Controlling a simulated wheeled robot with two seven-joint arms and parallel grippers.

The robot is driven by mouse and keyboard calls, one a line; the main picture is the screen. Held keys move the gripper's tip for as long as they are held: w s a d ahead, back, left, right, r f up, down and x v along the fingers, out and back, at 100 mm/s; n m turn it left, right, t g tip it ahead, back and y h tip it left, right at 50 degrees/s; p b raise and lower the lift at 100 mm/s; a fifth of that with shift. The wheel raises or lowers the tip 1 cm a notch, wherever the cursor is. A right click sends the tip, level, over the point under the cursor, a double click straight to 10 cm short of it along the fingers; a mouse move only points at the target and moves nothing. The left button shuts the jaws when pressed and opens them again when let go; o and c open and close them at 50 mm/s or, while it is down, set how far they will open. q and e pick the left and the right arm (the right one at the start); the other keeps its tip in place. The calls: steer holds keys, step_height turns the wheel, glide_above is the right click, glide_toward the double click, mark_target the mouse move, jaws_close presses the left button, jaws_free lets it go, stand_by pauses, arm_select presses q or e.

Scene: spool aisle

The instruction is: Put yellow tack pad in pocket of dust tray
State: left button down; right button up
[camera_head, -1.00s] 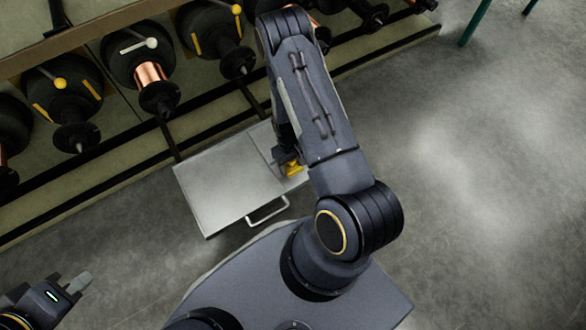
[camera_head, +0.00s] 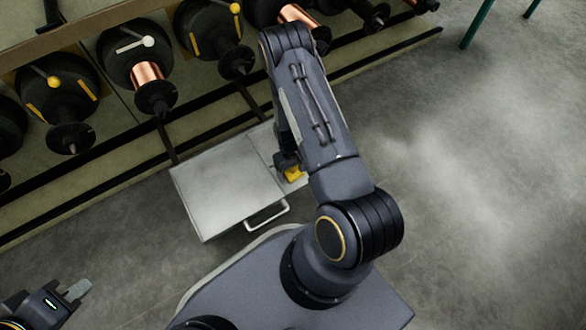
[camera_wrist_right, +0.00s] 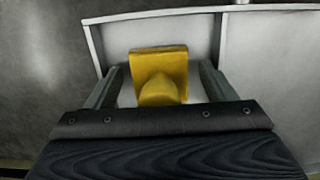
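The yellow tack pad (camera_wrist_right: 160,70), a square plate with a rounded knob, is in the narrow pocket of the dust tray (camera_wrist_right: 117,38), between its outer wall and a divider. It also shows in the head view (camera_head: 294,174), partly covered by my right arm. My right gripper (camera_wrist_right: 160,85) has one finger on each side of the pad, with gaps between, so it is open around it. Whether the pad rests flat on the pocket floor is hard to tell. The grey dust tray (camera_head: 225,188) lies in front of the rack. My left gripper (camera_head: 76,291) is empty at the lower left, away from the tray.
A rack with several dark spools (camera_head: 140,70), some with copper wire, runs behind the tray. A metal handle (camera_head: 266,216) sticks out of the tray's near side, close to my base. The concrete floor (camera_head: 470,200) at right is clear.

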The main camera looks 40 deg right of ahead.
steer(key=shift+r+p, duration=0.3)
steer(key=r+p, duration=0.1)
steer(key=r, duration=0.2)
steer(key=w+r+p, duration=0.1)
steer(key=r+p, duration=0.1)
steer(key=r, duration=0.2)
steer(key=r+p, duration=0.1)
steer(key=r, duration=0.2)
steer(key=shift+w+r+p, duration=0.2)
steer(key=shift+r+p, duration=0.1)
steer(key=shift+p, duration=0.1)
steer(key=shift+w+r, duration=0.1)
steer(key=shift+r, duration=0.65)
steer(key=s+a+r+m+t+y, duration=0.1)
steer(key=a+r+t, duration=0.15)
steer(key=r, duration=1.05)
steer(key=a+r+t+y, duration=0.1)
steer(key=a+r+y, duration=0.15)
steer(key=r, duration=0.95)
steer(key=s+a+r+t, duration=0.1)
steer(key=s+a+r, duration=0.2)
steer(key=s+r, duration=0.3)
steer(key=s+a+r+t, duration=0.2)
steer(key=s+r, duration=0.4)
steer(key=s, duration=0.3)
steer(key=shift+a+n, duration=0.3)
steer(key=shift+a, duration=0.5)
steer(key=shift+s+t, duration=0.1)
steer(key=shift+t, duration=0.15)
